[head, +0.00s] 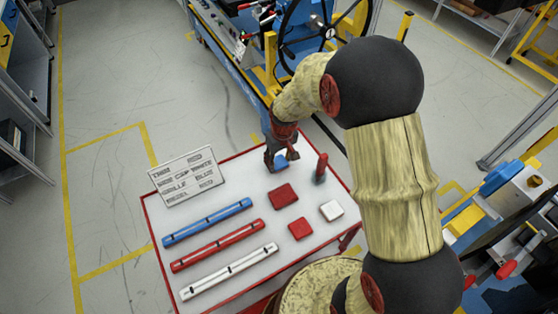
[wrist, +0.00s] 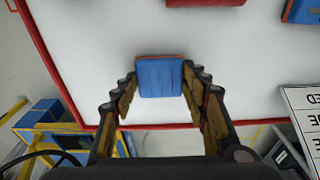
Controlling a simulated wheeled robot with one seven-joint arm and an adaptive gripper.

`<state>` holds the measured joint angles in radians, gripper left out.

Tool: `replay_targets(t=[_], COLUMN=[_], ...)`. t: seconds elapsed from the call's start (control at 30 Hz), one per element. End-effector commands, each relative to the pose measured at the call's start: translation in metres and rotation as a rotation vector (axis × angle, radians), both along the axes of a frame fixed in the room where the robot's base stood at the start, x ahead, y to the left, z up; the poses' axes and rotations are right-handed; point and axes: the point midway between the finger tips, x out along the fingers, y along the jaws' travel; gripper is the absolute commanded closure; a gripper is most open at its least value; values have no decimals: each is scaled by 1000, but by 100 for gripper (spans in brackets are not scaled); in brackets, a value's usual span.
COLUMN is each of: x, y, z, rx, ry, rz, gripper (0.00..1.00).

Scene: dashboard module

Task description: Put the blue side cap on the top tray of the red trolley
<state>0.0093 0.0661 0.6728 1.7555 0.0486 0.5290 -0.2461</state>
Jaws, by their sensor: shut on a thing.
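The blue side cap (head: 282,161) is a small square block, held between the fingertips of my gripper (head: 275,164). In the wrist view the blue cap (wrist: 160,77) sits squarely between the two fingers of my gripper (wrist: 160,88), which touch its sides. The red trolley's top tray (head: 232,178) has a white surface and a red rim. My gripper is over the tray's far edge area, between the sign and the red-handled tool. Whether the cap touches the tray or is just above it, I cannot tell.
On the tray are red square caps (head: 283,195) (head: 300,229), a white cap (head: 332,210), a red-handled tool (head: 321,168) and blue (head: 207,222), red (head: 217,245) and white (head: 229,271) bars. A lettered sign (head: 188,176) stands at the left corner. A blue frame with a steering wheel (head: 322,30) stands behind.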

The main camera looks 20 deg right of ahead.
Motion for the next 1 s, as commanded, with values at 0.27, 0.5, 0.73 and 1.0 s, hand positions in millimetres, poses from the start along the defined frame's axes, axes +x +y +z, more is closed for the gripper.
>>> replay_targets(t=[0.27,0.5,0.73,1.0], x=[0,0,0,-1], y=[0,0,0,0], z=[-3,-3,-3,18], rx=[0,0,0,0], ry=[1,1,1,-2], rz=[0,0,0,0], gripper=[51,37,37,37])
